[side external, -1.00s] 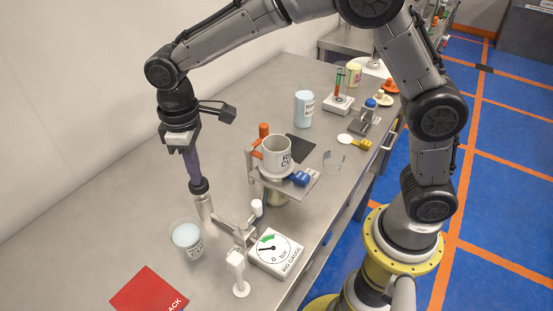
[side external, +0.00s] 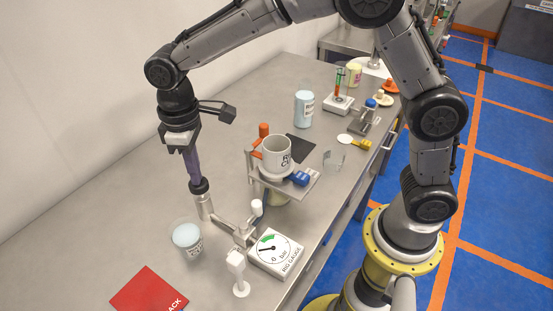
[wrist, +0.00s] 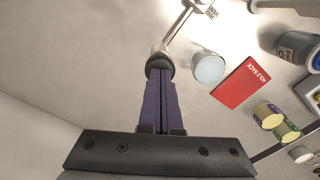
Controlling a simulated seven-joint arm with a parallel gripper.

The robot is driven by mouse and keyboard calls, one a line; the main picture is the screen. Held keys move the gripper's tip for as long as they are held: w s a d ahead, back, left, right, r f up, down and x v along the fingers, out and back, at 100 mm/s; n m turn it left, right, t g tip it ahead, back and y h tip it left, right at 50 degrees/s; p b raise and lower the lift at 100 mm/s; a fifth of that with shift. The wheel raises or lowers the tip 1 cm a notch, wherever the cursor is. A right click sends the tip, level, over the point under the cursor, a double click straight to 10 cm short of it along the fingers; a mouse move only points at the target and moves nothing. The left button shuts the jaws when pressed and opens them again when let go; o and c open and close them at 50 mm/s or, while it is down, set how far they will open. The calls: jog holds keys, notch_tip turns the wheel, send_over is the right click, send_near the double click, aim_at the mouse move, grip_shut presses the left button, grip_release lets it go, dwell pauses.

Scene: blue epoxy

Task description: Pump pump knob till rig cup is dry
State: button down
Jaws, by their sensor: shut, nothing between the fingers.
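My gripper (side external: 196,178) points down with its purple fingers shut and empty. Its tips meet the dark pump knob (side external: 199,186) on top of the upright metal pump cylinder (side external: 205,207); I cannot tell how hard they touch. In the wrist view the fingertips (wrist: 160,76) reach the knob (wrist: 160,61). The white rig cup (side external: 275,155) stands upright on a raised metal stand; its inside level is not clear. A clear beaker (side external: 187,247) with pale blue liquid stands beside the pump. The rig gauge (side external: 274,252) has a green zone on its dial.
A red folder-like mat (side external: 150,292) lies at the front left. A white-topped stand (side external: 239,272) and a white-knobbed valve (side external: 257,208) are near the gauge. A blue clip-like handle (side external: 298,179) sits by the cup. The table's left side is clear.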

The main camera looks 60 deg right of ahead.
jog(key=shift+f, duration=0.1)
dwell(0.3)
dwell(1.0)
dwell(1.4)
jog(key=shift+f, duration=0.95)
jog(key=shift+r, duration=1)
dwell(0.5)
jog(key=shift+r, duration=3.55)
